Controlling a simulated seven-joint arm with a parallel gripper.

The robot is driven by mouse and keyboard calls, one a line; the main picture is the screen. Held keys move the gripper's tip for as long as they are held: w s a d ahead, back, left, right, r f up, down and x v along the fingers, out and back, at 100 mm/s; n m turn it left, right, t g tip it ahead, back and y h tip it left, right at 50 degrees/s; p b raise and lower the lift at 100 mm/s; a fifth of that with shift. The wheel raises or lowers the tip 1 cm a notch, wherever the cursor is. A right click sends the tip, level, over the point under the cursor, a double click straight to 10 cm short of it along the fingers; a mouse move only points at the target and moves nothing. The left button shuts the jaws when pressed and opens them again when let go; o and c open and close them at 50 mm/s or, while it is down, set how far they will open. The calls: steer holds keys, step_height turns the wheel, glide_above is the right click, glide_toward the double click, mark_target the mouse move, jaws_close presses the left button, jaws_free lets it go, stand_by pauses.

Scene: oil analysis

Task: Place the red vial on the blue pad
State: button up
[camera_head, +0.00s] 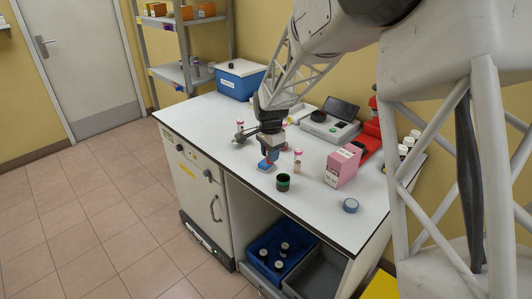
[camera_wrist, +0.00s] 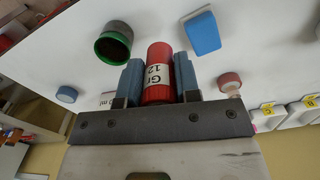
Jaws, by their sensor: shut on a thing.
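In the wrist view my gripper (camera_wrist: 158,85) is shut on the red vial (camera_wrist: 157,62). The vial is red with a white label and sits between the two blue-grey fingers. The blue pad (camera_wrist: 202,33) lies on the white bench just beyond the fingertips, to the right of the vial. In the head view my gripper (camera_head: 271,153) is over the bench near its front edge, and the blue pad (camera_head: 264,166) shows beside and below it. The held vial is largely hidden there. The vial's height above the bench is hard to tell.
A scale-like device (camera_head: 330,127) and a blue bin (camera_head: 240,80) are farther back.

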steer(key=shift+w+a+f, duration=0.1)
steer(key=shift+w+a, duration=0.1)
steer(key=shift+w, duration=0.85)
steer(key=shift+w+a+f, duration=0.1)
steer(key=shift+w+a, duration=0.15)
steer(key=shift+w, duration=0.8)
steer(key=shift+w+a+f, duration=0.1)
steer(key=shift+w+a, duration=0.1)
steer(key=shift+w, duration=0.85)
steer(key=shift+f, duration=0.15)
steer(key=shift+f, duration=1.6)
steer(key=shift+f, duration=0.15)
steer(key=o, duration=0.9)
step_height(320, 180, up, 12)
